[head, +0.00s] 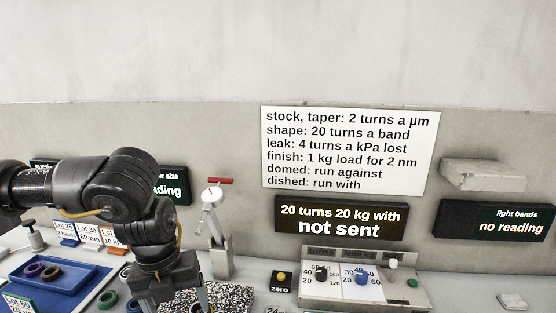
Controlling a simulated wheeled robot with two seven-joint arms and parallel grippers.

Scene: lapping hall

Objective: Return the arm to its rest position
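My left arm comes in from the left and bends down at a black elbow. My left gripper (178,304) points down at the bottom edge of the head view, over the bench near a black-and-white speckled block (228,297). Its fingertips are cut off or hidden, so I cannot tell whether it is open or holds anything. My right gripper is not in view.
A gauge stand with a red-topped handle (214,222) rises just right of my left gripper. A blue tray (62,284) with rings lies left. A yellow zero button (281,278) and a control box with knobs (340,294) stand right. A display (340,218) reads "not sent".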

